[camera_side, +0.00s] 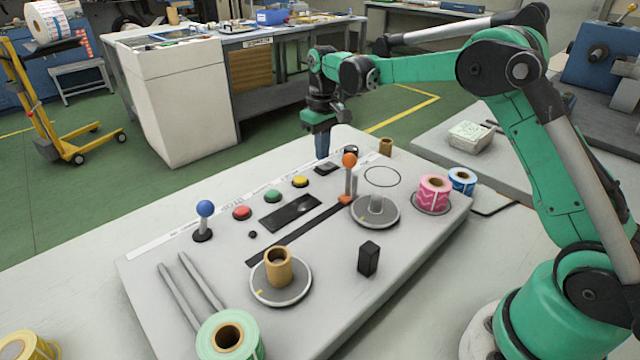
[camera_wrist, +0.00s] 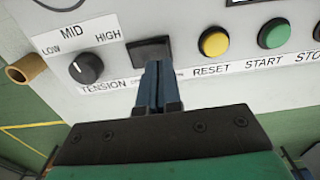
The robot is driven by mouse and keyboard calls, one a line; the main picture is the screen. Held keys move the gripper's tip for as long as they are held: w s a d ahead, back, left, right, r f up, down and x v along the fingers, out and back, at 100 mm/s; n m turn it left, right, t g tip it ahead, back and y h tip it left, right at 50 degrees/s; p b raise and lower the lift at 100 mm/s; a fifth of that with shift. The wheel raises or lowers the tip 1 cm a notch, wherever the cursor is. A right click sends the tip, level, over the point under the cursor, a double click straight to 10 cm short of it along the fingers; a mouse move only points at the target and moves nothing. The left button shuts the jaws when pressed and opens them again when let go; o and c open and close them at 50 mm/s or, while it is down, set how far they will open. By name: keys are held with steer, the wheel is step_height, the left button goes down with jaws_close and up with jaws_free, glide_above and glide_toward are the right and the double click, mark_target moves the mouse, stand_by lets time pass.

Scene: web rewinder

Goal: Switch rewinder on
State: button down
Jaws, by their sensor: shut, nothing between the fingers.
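The rewinder panel (camera_side: 215,262) is a grey sloped slab with controls along its far edge. A black rocker switch (camera_side: 327,168) sits between the yellow button and the tension knob. It also shows in the wrist view (camera_wrist: 150,47), just beyond my fingertips, with its label largely hidden behind the fingers. My gripper (camera_side: 322,155) is shut and empty, pointing down at the panel's far edge beside the switch. In the wrist view the closed fingers (camera_wrist: 154,66) overlap the switch's near edge. I cannot tell whether they touch it or which way the rocker is tipped.
Yellow reset (camera_wrist: 214,42), green start (camera_wrist: 273,34) and red stop (camera_side: 242,213) buttons line up beside the switch. A black tension knob (camera_wrist: 86,68) is on its other side. An orange-knobbed lever (camera_side: 349,162) and a blue-knobbed lever (camera_side: 204,210) stand up from the panel.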

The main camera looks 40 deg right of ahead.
mark_target(322, 168)
steer(key=shift+f, duration=1.15)
stand_by(0.7)
steer(key=shift+r, duration=3.5)
steer(key=shift+s+a+r, duration=0.15)
steer(key=shift+r, duration=0.1)
steer(key=s+a+r+t, duration=0.3)
steer(key=s+a+r, duration=0.15)
steer(key=s, duration=0.25)
steer(key=s+a+f+t, duration=0.2)
steer(key=s+f+t, duration=0.2)
steer(key=s, duration=0.6)
steer(key=shift+s+a, duration=0.25)
steer(key=shift+a, duration=0.05)
